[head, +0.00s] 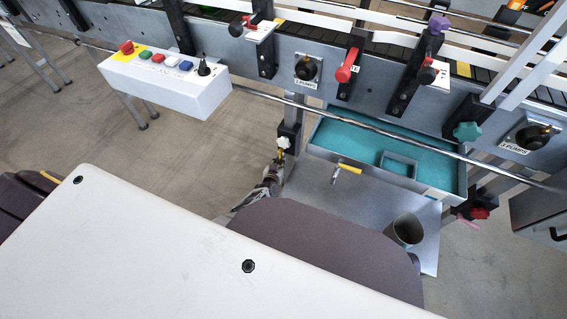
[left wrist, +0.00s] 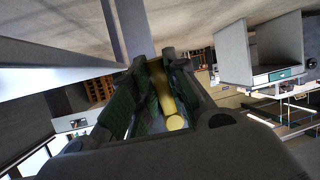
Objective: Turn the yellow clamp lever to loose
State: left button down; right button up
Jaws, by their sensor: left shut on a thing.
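The yellow clamp lever (head: 281,153) sits low on a black clamp (head: 290,132) on a grey post, below a white knob (head: 284,142). My left gripper (head: 275,168) reaches up to it from below and is shut on it. In the left wrist view the lever (left wrist: 163,88) lies between the two dark fingers (left wrist: 160,95), its round end towards the camera. Most of the clamp is hidden behind the fingers there. My right gripper is not in view.
A teal-lined tray (head: 345,135) is right of the clamp. Below it, a grey shelf (head: 320,190) carries a yellow-handled tool (head: 348,168) and a metal cup (head: 405,230). A white control box (head: 165,85) and a long rail (head: 400,140) are nearby.

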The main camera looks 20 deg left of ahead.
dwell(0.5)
pick_arm(q)
jog(key=c, duration=1.4)
grip_release()
jog(key=shift+s, duration=0.25)
jog(key=shift+s+d+r, duration=0.1)
jog(key=shift+s+d, duration=0.2)
jog(key=shift+s, duration=1.8)
jog(key=shift+s+d+r, duration=0.1)
jog(key=shift+s+d, duration=0.25)
jog(key=shift+s, duration=1.7)
jog(key=shift+s+d, duration=0.3)
jog(key=shift+s, duration=1.8)
